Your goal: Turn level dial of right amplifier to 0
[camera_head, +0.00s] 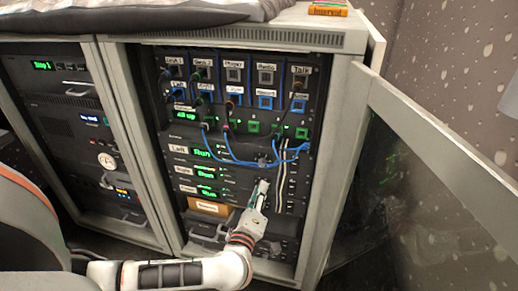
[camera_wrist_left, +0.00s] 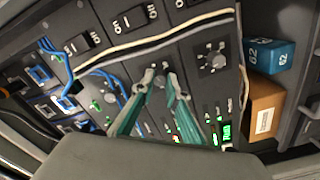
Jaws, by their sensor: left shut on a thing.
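The right amplifier (camera_head: 210,172) is the middle of three stacked units in the open rack, with a "Right" label and green "Run" text. My left gripper (camera_head: 262,188) reaches its right-hand part and hides its level dial in the head view. In the left wrist view, my left gripper (camera_wrist_left: 160,79) is shut around the small grey level dial (camera_wrist_left: 160,82) of the middle panel, which shows only partly between the fingertips. The dial's pointer and scale cannot be read. My right gripper is not in view.
The left amplifier (camera_head: 203,153) is just above, with blue cables (camera_head: 240,158) looping past it. A brown box (camera_wrist_left: 265,110) sits below the amplifiers. The glass door (camera_head: 440,130) stands open at right.

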